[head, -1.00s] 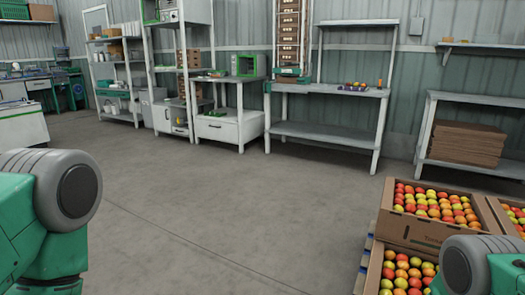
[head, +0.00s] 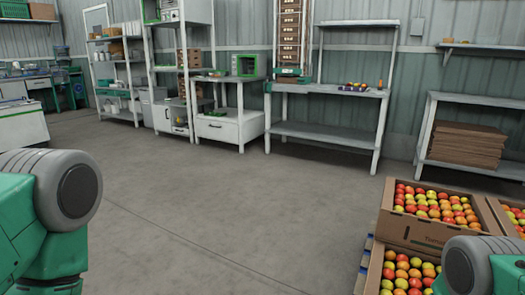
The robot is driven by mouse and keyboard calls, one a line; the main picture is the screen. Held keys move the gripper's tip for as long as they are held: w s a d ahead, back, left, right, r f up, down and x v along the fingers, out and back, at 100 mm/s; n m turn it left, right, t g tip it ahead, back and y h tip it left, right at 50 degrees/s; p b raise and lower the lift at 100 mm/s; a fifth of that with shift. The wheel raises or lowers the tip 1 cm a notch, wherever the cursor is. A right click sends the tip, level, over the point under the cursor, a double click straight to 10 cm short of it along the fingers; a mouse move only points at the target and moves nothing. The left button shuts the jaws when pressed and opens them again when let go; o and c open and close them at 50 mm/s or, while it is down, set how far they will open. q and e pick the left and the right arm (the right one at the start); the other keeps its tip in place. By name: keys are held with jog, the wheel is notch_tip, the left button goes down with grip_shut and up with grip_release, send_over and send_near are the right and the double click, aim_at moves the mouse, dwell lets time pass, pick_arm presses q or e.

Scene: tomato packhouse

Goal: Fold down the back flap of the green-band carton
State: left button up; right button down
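I cannot make out a green-band carton with a raised back flap in this head view. A tall stack of brown cartons (head: 290,35) stands at the back wall, with something green at its foot; whether any has a green band is too small to tell. Parts of my green and grey arms show at the lower left and lower right edges. Neither gripper is in the picture.
Open cartons of tomatoes (head: 408,233) sit on a pallet at the lower right. A grey workbench (head: 330,90) and a white cabinet (head: 228,131) stand along the back wall. Flat cardboard (head: 467,145) lies on the right shelf. The middle floor (head: 220,210) is clear.

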jog(key=shift+d+f, duration=0.2)
jog(key=shift+f, duration=0.05)
jog(key=shift+f, duration=0.15)
jog(key=shift+a+b, duration=0.1)
jog(key=shift+b, duration=0.25)
jog(key=shift+r+p, duration=2.85)
jog(key=shift+r, duration=0.7)
jog(key=shift+f, duration=0.1)
